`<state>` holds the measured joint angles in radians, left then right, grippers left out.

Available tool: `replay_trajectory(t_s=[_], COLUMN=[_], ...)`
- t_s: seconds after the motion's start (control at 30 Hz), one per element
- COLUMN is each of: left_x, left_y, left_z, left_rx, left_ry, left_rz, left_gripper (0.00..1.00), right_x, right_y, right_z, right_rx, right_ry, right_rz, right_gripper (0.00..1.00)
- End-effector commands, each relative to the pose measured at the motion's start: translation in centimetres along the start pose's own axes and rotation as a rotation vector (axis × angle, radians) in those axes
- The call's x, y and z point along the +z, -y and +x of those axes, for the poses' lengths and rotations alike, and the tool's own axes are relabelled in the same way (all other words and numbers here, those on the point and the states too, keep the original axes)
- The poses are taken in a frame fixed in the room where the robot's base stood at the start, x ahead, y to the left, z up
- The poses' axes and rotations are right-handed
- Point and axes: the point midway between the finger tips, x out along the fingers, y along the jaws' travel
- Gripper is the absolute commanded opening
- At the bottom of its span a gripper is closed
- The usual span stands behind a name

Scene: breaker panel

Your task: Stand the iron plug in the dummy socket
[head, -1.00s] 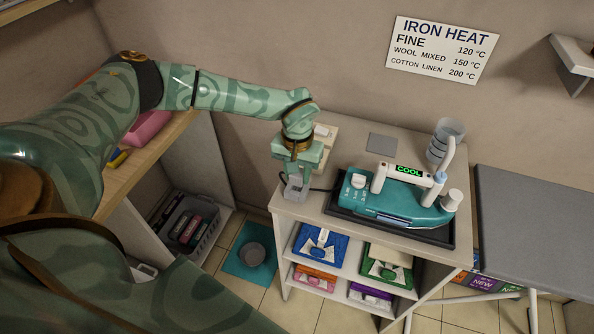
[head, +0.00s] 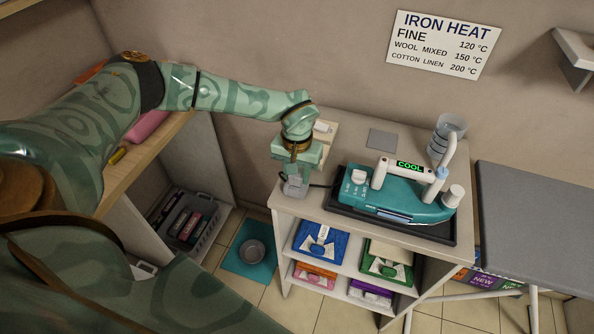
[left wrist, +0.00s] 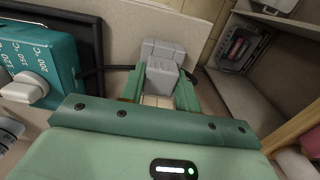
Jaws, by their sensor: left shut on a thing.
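My left gripper (head: 293,180) is shut on the grey iron plug (left wrist: 161,76), low over the front left corner of the cabinet top. In the left wrist view the plug sits between the two green fingers. A grey stepped block (left wrist: 163,49), apparently the dummy socket, lies just beyond the plug and overlaps it in view. I cannot tell whether the plug is inside it. A dark cord (left wrist: 115,67) runs from the iron's side to the plug. The teal iron (head: 400,198) lies on a black tray (head: 440,234), its display reading COOL. My right gripper is not in view.
A beige panel with a white switch (head: 323,127) stands behind my gripper. Shelves below hold coloured packets (head: 320,241). An ironing board (head: 535,220) stands at the right.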

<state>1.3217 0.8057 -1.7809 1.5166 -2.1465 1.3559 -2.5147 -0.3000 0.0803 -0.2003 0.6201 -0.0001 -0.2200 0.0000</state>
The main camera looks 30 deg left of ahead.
Motion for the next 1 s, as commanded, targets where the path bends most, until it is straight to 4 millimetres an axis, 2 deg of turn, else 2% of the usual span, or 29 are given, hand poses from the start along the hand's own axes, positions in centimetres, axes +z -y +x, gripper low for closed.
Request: replay_trajectory(t_s=[0.03,0.1,0.47,1.0], left_x=[0.0,0.0,0.0,0.0], left_y=[0.0,0.0,0.0,0.0], left_z=[0.1,0.0,-0.4,-5.6], left_rx=[0.000,0.000,0.000,0.000], left_ry=[0.000,0.000,0.000,-0.001], left_rz=[0.000,0.000,0.000,0.000], left_gripper=[0.40,0.57,0.57,0.57], right_x=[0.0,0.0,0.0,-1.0], right_y=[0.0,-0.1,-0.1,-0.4], right_z=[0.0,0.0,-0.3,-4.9], right_rx=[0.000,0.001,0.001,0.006], right_ry=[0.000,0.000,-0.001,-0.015], right_rz=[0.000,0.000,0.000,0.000], right_gripper=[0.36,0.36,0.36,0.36])
